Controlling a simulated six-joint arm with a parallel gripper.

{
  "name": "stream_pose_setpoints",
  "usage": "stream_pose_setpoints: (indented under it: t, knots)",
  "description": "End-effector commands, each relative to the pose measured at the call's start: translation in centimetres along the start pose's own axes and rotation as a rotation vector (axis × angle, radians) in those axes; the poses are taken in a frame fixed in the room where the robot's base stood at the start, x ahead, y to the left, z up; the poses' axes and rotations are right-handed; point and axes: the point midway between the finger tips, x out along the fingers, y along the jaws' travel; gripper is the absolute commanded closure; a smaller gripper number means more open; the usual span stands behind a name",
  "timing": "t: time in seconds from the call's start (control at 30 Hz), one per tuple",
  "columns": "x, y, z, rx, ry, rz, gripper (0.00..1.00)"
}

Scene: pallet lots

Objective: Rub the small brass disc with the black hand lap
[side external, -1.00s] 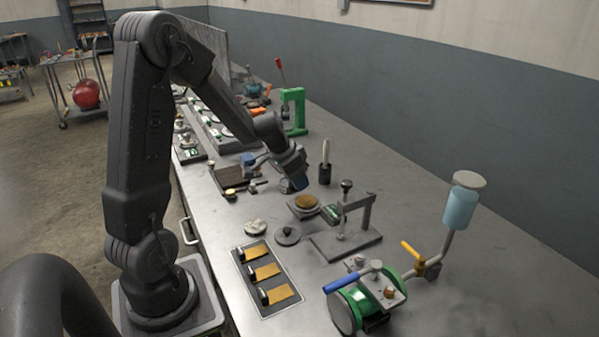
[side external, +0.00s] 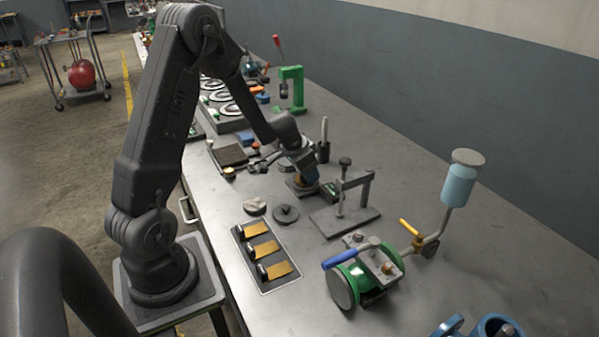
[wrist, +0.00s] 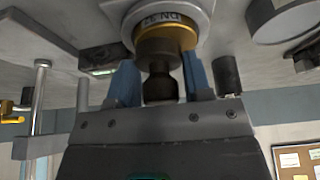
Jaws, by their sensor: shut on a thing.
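In the side view my gripper hides the lap and most of the disc.
A grey clamp stand with a black knob (side external: 345,162) stands close right of my gripper. In front are a pale round piece (side external: 255,205), a grey round lid (side external: 286,213) and a tray with brass strips (side external: 240,232). A green valve (side external: 347,291) lies nearer the camera.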

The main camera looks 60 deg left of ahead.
Motion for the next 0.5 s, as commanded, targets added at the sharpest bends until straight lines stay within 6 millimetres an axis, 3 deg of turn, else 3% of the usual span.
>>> stream_pose_setpoints:
  t: [0.37,0.5]
  knots:
    - [1.4,0.0,-3.1,0.001,-0.003,-0.001,0.80]
    - [0.9,0.0,-2.1,-0.003,-0.003,-0.001,0.80]
